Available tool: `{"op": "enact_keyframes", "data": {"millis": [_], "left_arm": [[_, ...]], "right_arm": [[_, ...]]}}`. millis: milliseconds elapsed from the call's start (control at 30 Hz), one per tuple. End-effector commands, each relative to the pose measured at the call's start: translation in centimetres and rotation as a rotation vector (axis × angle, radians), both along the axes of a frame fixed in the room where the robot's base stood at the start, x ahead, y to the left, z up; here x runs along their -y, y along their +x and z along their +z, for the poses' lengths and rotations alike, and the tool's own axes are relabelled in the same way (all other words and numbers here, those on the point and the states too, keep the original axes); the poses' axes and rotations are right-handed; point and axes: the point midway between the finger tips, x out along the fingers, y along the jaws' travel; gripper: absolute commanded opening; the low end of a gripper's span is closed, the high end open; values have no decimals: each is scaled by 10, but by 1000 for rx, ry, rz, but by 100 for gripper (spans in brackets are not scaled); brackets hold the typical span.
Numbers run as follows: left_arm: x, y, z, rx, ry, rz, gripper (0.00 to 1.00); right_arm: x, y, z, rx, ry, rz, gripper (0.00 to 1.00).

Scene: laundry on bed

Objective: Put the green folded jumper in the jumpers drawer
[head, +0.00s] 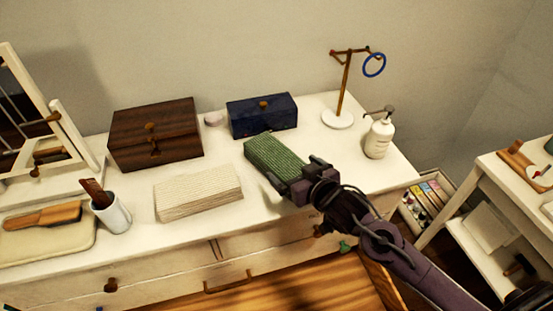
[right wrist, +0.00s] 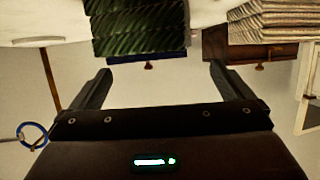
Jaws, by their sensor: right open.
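The green folded jumper (head: 274,154) lies on the white dresser top, in front of the blue box. My right gripper (head: 295,173) is at its near right end, fingers spread. In the right wrist view the open jaws (right wrist: 160,70) face the green jumper (right wrist: 138,28), with nothing visible between the fingertips. I cannot tell whether the fingers touch it. The dresser front (head: 180,262) shows drawer fronts with knobs. A wooden surface (head: 290,287) spreads below; I cannot tell whether it is an open drawer. No jumpers label is readable. My left gripper is not in view.
A cream folded garment (head: 198,192) lies left of the green jumper. A brown box (head: 155,134), blue box (head: 262,115), pump bottle (head: 379,137) and ring stand (head: 342,90) stand around it. A white cup (head: 112,215) and mirror are at left.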

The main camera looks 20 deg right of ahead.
Motion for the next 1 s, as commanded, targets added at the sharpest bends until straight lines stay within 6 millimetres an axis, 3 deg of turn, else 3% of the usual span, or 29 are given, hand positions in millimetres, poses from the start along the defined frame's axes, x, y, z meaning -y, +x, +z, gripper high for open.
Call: {"op": "enact_keyframes", "data": {"millis": [500,833,1000], "left_arm": [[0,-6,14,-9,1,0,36],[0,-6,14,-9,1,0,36],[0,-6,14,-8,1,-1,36]], "right_arm": [[-14,60,-20,3,-3,2,100],[-16,65,-24,3,-4,4,100],[-15,65,-24,3,-4,4,78]]}}
